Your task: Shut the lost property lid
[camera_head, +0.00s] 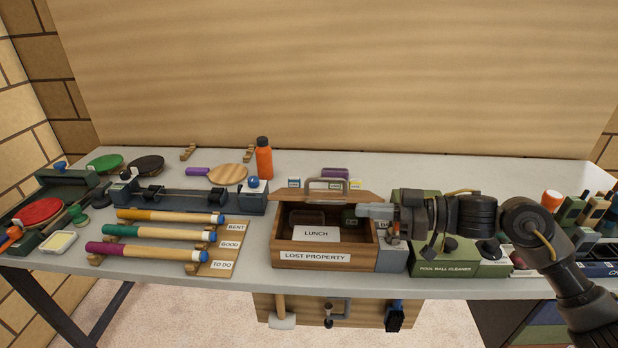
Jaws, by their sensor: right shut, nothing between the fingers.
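The wooden lost property box (288,257) stands at the table's front edge, its label facing me. Its lid (295,196) is open, with a grey handle (327,183) along the top, and lies at the box's back edge. Inside I see a white label reading LUNCH (317,234) and some dark items. My right gripper (362,210) is shut and empty, reaching in from the right over the box's right side, just below the lid's right end. I cannot tell whether it touches the lid. My left gripper is out of view.
A green ball cleaner (445,268) stands right of the box, under my right arm. To the left lie coloured-handled rods (165,233) on a rack with a wooden label board (225,250). An orange bottle (264,160) stands behind. The table's back right is clear.

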